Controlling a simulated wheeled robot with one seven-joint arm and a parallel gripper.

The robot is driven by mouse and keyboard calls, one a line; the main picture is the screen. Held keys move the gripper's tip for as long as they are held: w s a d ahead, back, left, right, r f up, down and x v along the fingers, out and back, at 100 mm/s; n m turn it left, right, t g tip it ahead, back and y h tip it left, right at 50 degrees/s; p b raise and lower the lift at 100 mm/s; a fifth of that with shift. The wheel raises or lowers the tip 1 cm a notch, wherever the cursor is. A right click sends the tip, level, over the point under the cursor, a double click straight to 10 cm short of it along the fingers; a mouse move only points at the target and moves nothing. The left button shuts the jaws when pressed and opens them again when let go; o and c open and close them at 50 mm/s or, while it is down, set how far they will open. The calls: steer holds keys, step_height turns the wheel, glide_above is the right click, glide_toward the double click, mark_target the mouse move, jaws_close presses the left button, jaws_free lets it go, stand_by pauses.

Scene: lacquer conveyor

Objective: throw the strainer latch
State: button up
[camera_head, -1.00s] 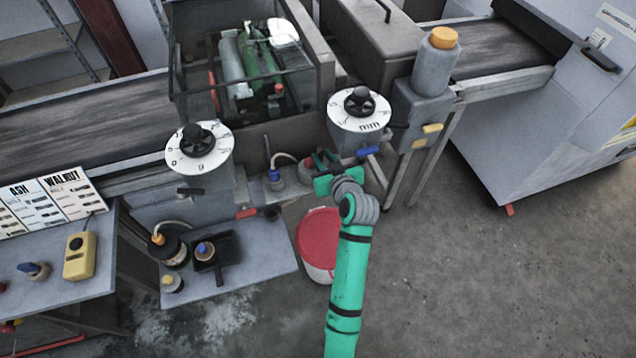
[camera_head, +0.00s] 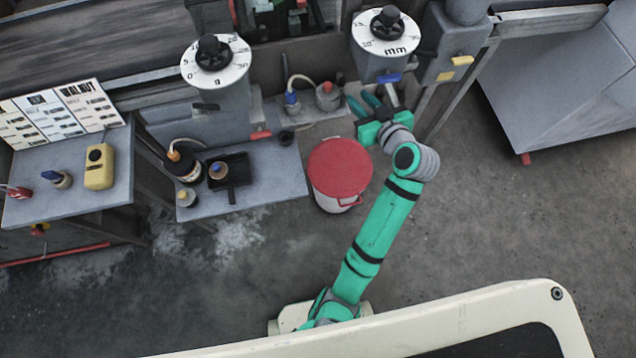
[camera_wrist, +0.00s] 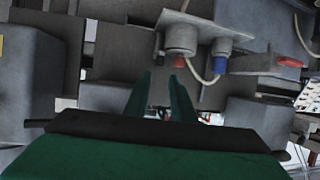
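No part is clearly labelled as the strainer latch. A small grey pot with a red top (camera_head: 327,96), possibly the strainer, stands on a ledge between the two dial posts. It also shows in the wrist view (camera_wrist: 181,38), beyond my fingers. A blue-capped fitting with a pale hose (camera_head: 292,100) stands left of it and appears in the wrist view (camera_wrist: 220,50). My gripper (camera_head: 362,100) is right of the pot, below a blue-handled lever (camera_head: 390,78). In the wrist view my gripper (camera_wrist: 163,75) has its fingers apart, with no object visibly held. Any latch detail is too small to tell.
A red-lidded bucket (camera_head: 340,168) stands on the floor just left of my arm. A red-handled lever (camera_head: 260,134) sticks out near a grey shelf (camera_head: 275,180) with bottles and a black tray. Two white dials (camera_head: 216,62) (camera_head: 386,32) overhang the area. Floor at the right is clear.

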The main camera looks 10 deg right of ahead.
steer(key=s+a+f+m+h, duration=0.35)
steer(key=s+a+f, duration=0.25)
steer(key=a+f, duration=0.25)
steer(key=s+a+f+m+h, duration=0.1)
steer(key=s+a, duration=0.5)
steer(key=s, duration=0.6)
steer(key=shift+f, duration=0.35)
steer(key=shift+s, duration=0.1)
